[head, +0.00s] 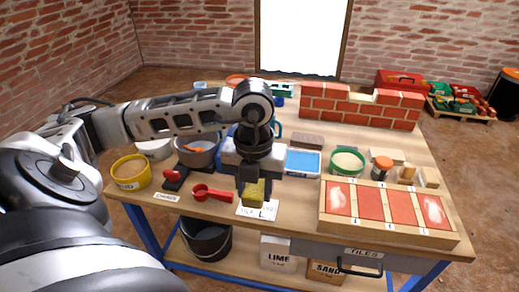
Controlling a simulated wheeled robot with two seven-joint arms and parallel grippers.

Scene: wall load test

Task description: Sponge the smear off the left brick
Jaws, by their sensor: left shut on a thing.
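My left gripper (251,183) points down near the table's front edge and is shut on a yellow sponge (254,194). The sponge is just above or on a white labelled card (258,209); I cannot tell if they touch. To its right, a wooden tray (386,231) holds a row of red bricks. The left brick (338,203) has a whitish smear (337,193) on its upper part. The rightmost brick (434,213) also has a whitish smear. My gripper is left of the tray and apart from it. My right gripper is not in view.
A blue-filled tray (303,162) and a green-rimmed round sieve (347,162) stand behind. A red scoop (212,194), a grey bucket (197,152) and a yellow tub (131,173) are at left. A small brick wall (358,107) stands at the back. An orange-lidded jar (381,168) is behind the wooden tray.

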